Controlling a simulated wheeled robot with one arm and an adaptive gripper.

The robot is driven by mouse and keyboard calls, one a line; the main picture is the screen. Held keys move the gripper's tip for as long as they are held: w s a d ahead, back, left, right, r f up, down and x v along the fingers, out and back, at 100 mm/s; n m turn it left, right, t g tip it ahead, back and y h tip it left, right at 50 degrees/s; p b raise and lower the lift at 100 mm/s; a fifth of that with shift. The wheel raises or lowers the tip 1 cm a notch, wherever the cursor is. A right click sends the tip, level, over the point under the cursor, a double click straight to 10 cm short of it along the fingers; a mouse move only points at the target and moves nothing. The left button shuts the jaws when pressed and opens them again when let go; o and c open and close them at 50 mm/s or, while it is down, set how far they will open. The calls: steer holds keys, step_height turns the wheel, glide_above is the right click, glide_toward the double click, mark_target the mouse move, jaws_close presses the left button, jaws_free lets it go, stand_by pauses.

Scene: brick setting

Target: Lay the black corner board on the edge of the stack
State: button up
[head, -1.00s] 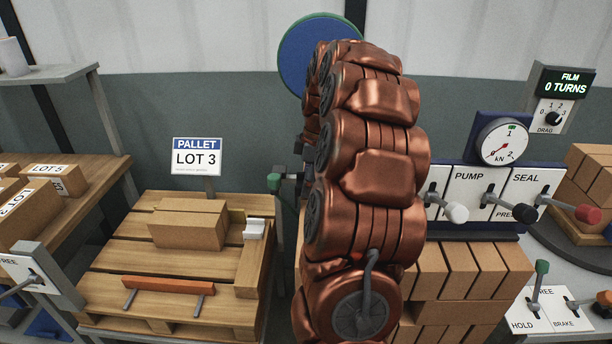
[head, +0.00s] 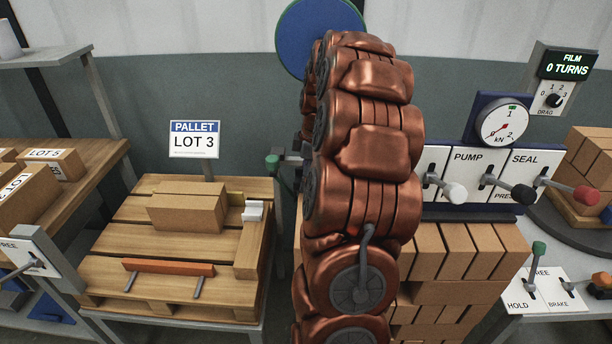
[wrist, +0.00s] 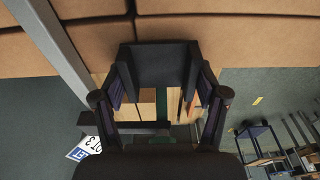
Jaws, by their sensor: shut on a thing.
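The stack of tan bricks (head: 455,258) stands behind and right of my copper arm, which covers its left part. Tan bricks also span the top of the wrist view (wrist: 235,40). My gripper (wrist: 160,85) shows in the wrist view, with dark fingers on both sides. It is shut on the black corner board (wrist: 160,62), a dark piece across the fingertips, close to the bricks in the picture. I cannot tell whether the board touches them. The arm hides gripper and board in the head view.
A wooden pallet (head: 130,240) at left carries a brick block (head: 187,212) and an orange bar (head: 168,267). A lever panel (head: 480,178) stands behind the stack, and a HOLD/BRAKE panel (head: 545,292) at its right. A grey post (wrist: 52,45) crosses the wrist view's left.

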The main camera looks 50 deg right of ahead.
steer(key=shift+f+b, duration=0.3)
steer(key=shift+f, duration=0.2)
steer(key=o, duration=1.2)
steer(key=shift+r, duration=0.1)
steer(key=r, duration=0.4)
steer(key=s+r, duration=0.1)
steer(key=r, duration=0.2)
steer(key=d+r, duration=0.1)
steer(key=r, duration=0.3)
steer(key=shift+s+r, duration=0.2)
steer(key=shift+r, duration=0.15)
